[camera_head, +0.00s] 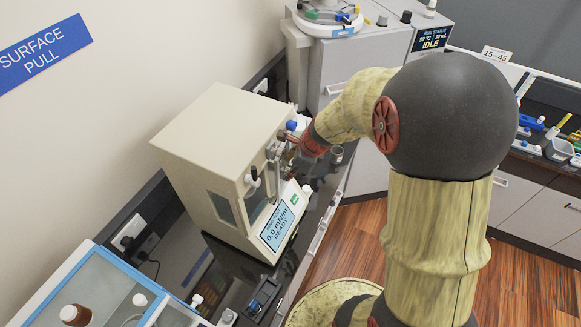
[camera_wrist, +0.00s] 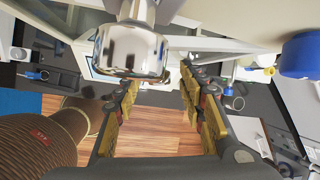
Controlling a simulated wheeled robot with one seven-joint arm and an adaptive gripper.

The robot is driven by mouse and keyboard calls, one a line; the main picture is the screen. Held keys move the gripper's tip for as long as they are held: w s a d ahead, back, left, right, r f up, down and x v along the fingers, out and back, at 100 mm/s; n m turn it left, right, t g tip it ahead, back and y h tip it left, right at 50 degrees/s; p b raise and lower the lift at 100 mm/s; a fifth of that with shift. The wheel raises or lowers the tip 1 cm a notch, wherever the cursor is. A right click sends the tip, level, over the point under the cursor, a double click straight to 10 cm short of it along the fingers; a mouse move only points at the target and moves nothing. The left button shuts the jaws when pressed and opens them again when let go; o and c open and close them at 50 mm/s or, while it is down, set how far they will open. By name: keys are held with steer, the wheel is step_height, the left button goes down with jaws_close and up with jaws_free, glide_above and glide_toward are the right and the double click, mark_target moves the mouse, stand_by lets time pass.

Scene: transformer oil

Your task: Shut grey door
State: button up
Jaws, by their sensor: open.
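My gripper (camera_head: 305,170) is at the front right of a beige instrument (camera_head: 215,150) whose screen (camera_head: 280,227) reads 0.0 mN/m READY. My arm partly hides that front. In the wrist view my gripper (camera_wrist: 160,85) is open, with nothing between its fingers. A shiny metal cylinder (camera_wrist: 130,50) hangs close above the left finger in that view. Pale frame edges (camera_wrist: 215,43) lie beyond the fingertips. I cannot tell for certain which panel is the grey door, or how far open it stands.
A grey machine (camera_head: 345,65) with an IDLE display (camera_head: 434,38) stands behind. A blue-framed case (camera_head: 95,285) with brown-bottle contents is at lower left. A blue-capped item (camera_wrist: 300,55) is close at right in the wrist view. Wooden floor (camera_head: 340,235) is open beside the counter.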

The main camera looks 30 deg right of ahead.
steer(key=v, duration=1.2)
steer(key=shift+w, duration=0.1)
steer(key=shift+c, duration=0.3)
